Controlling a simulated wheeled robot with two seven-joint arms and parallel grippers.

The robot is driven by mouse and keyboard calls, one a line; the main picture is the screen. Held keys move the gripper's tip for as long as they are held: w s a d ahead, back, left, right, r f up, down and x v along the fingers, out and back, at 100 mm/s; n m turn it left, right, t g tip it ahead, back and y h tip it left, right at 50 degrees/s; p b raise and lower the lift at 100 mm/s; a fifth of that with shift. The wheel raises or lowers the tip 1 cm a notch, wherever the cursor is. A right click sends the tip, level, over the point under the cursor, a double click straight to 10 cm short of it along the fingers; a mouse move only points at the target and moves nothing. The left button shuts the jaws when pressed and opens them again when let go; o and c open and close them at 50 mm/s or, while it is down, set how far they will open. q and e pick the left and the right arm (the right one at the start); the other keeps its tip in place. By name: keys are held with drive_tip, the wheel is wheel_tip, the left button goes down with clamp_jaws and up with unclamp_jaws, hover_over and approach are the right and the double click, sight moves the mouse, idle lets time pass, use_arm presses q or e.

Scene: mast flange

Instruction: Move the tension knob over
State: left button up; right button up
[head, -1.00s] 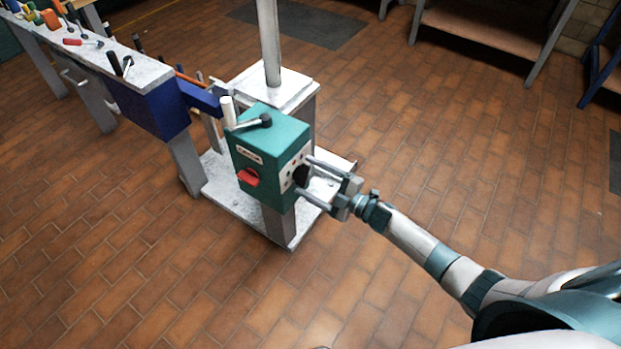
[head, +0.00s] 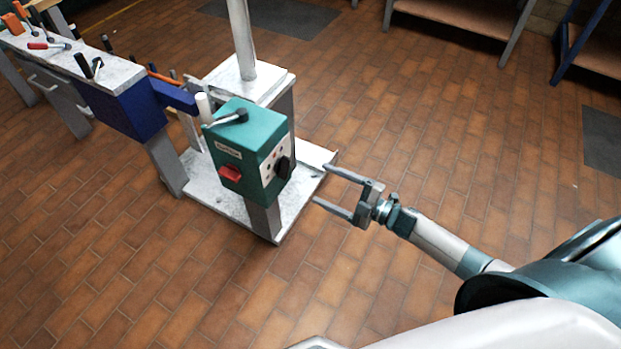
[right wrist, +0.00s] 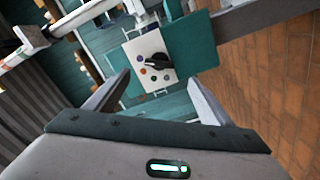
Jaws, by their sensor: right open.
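The tension knob is a black knob (head: 283,167) on the white marked panel on the right side of the green box (head: 243,150). Its pointer and the coloured dots around it show in the right wrist view (right wrist: 157,61). My right gripper (head: 319,183) is open and empty, to the right of the knob and clear of it. In the right wrist view its fingers (right wrist: 158,82) stand apart, with the panel beyond them. A red knob (head: 230,173) and a black-tipped lever (head: 232,117) are on the box's front and top. My left gripper is not in view.
A pale post (head: 242,40) rises behind the box from a white stand. A blue beam (head: 140,112) and a bench with several tools lie to the left.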

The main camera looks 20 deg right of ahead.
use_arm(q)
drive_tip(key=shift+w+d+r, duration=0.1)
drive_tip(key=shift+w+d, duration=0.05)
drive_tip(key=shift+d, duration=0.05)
use_arm(e)
drive_tip(key=v, duration=0.5)
drive_tip(key=shift+s+d, duration=0.2)
drive_tip(key=shift+s, duration=0.05)
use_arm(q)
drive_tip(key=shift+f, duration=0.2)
